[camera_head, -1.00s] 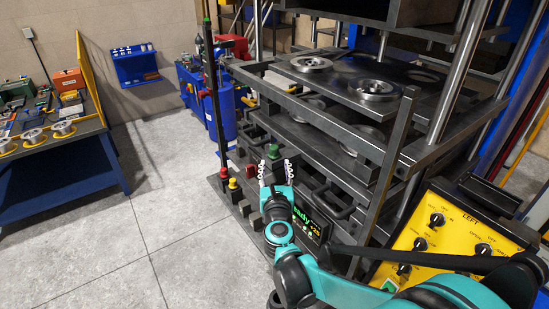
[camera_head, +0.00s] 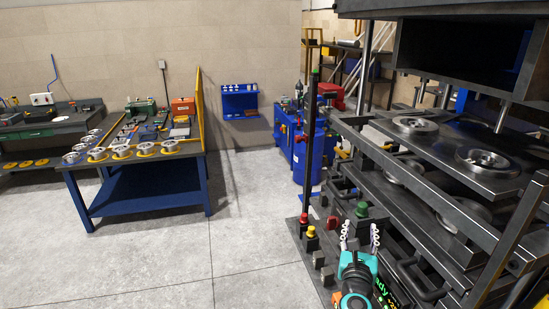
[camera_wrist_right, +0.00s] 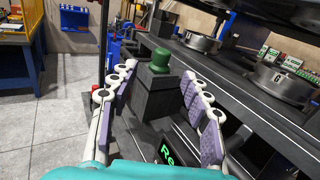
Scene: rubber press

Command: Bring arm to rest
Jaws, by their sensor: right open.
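My right gripper (camera_head: 360,237) is open and empty in the lower right of the head view, in front of the press. In the right wrist view its two fingers (camera_wrist_right: 160,95) stand apart, with a green push button (camera_wrist_right: 159,60) on a dark box beyond and between them. The green button (camera_head: 362,209) also shows just above the fingertips in the head view. I cannot tell whether the fingers touch the box. My left gripper is not in view.
The press (camera_head: 456,212) with round metal moulds (camera_head: 415,125) fills the right side. A red button (camera_head: 304,218) and yellow button (camera_head: 311,231) stand left of my gripper. A blue worktable (camera_head: 150,187) is at left. The floor (camera_head: 235,240) between is clear.

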